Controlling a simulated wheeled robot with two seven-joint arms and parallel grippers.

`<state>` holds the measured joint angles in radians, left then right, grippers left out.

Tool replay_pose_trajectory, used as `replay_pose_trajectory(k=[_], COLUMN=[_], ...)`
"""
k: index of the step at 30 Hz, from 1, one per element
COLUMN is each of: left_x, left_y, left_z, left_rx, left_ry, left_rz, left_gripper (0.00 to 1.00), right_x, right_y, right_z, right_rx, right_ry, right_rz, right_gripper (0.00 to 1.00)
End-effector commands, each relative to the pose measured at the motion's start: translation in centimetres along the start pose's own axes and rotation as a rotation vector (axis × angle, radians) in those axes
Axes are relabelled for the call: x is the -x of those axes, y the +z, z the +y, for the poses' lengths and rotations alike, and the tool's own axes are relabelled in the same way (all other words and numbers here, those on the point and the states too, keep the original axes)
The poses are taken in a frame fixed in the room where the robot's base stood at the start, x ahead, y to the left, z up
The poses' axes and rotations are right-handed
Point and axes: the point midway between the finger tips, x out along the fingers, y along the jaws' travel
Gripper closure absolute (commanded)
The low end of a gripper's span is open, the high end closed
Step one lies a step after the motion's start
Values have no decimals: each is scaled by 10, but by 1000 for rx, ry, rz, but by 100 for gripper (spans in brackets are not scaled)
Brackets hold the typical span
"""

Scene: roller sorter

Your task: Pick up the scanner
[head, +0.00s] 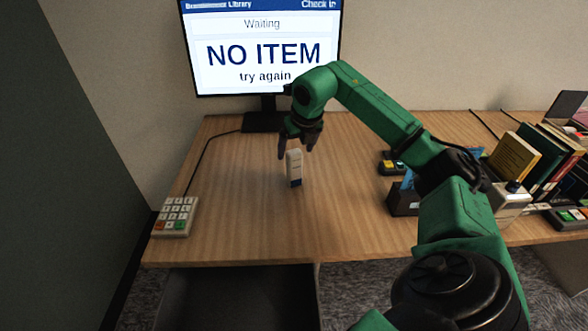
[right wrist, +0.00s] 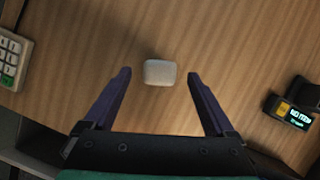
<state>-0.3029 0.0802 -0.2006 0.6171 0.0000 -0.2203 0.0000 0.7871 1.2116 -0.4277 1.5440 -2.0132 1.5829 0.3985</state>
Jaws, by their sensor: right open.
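The scanner (head: 294,168) is a small off-white upright block with a dark blue lower part, standing on the wooden desk (head: 240,220). In the right wrist view the scanner (right wrist: 160,72) shows from above as a pale rounded square. My right gripper (head: 295,155) is open above it, fingers pointing down. In the right wrist view my right gripper (right wrist: 160,78) has its two fingers spread wide, with the scanner between their lines near the tips, touching neither as far as I can see. My left gripper is out of view.
A monitor (head: 262,55) reading "NO ITEM" stands at the back. A keypad (head: 175,216) is at the left front edge. At right are a small display device (head: 392,162), a dark holder (head: 403,200) and several books (head: 535,155). The desk around the scanner is clear.

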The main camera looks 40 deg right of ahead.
Motion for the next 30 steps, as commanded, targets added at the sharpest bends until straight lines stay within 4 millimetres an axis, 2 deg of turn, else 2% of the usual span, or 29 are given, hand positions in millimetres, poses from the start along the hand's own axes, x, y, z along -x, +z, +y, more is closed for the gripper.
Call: replay_pose_trajectory(k=[3, 6, 12, 14, 15, 19, 30], left_x=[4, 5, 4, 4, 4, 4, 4], left_y=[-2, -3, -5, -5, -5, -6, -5], left_z=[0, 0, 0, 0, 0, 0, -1], left_rx=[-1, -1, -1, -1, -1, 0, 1], left_ry=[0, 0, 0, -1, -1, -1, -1], left_rz=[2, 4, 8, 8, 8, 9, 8], left_gripper=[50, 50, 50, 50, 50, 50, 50], right_x=[-24, -35, -37, -37, -36, -36, -29], right_y=[-3, -2, -2, -2, -2, -2, 2], right_z=[0, 0, 0, 0, 0, 0, 0], right_rx=[-1, 0, 0, 1, 1, 1, 0], right_ry=[2, 2, 2, 2, 2, 2, 3], right_rz=[5, 2, 1, 1, 0, 0, -3], right_gripper=[10, 10, 10, 33, 48, 98, 100])
